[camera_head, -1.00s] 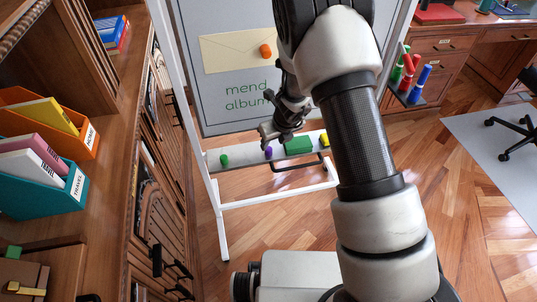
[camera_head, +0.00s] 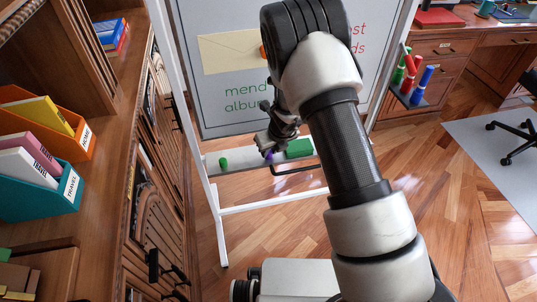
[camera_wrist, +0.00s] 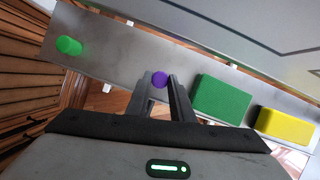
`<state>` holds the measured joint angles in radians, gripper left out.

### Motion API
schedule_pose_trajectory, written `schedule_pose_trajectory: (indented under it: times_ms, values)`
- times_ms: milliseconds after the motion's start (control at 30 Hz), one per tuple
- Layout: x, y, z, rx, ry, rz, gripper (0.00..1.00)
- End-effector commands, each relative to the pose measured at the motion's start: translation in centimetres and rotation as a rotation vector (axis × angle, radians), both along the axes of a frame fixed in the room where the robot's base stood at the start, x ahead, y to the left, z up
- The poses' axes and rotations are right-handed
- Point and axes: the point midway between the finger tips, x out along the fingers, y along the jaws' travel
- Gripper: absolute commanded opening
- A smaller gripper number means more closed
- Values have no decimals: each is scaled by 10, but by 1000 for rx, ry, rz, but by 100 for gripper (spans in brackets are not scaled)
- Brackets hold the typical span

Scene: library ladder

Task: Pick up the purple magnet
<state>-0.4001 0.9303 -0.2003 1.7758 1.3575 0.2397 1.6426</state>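The purple magnet (camera_wrist: 160,79) stands on the grey tray (camera_wrist: 119,50) of the whiteboard stand. In the wrist view it lies just beyond and between the two fingertips of my gripper (camera_wrist: 160,85). The fingers are apart, with nothing visibly held between them. In the head view my gripper (camera_head: 268,148) is low over the tray, and the purple magnet (camera_head: 269,155) shows just under it, partly hidden.
A green magnet (camera_wrist: 69,46) stands to the left on the tray. A green block (camera_wrist: 220,99) sits close to the right finger, with a yellow block (camera_wrist: 287,125) beyond. The whiteboard (camera_head: 228,90) rises behind the tray. Markers (camera_head: 415,75) stand at the right.

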Motion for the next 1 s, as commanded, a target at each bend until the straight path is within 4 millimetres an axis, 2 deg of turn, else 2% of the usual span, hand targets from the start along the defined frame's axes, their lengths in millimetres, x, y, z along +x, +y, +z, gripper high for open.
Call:
schedule_pose_trajectory:
  times_ms: [267, 367, 700, 1000]
  values:
    - [0, 0, 3, 0, -1, 1, 3]
    - [1, 0, 15, -1, -3, 1, 3]
    - [0, 1, 82, 0, -2, 2, 3]
    - [0, 0, 107, 0, 0, 1, 3]
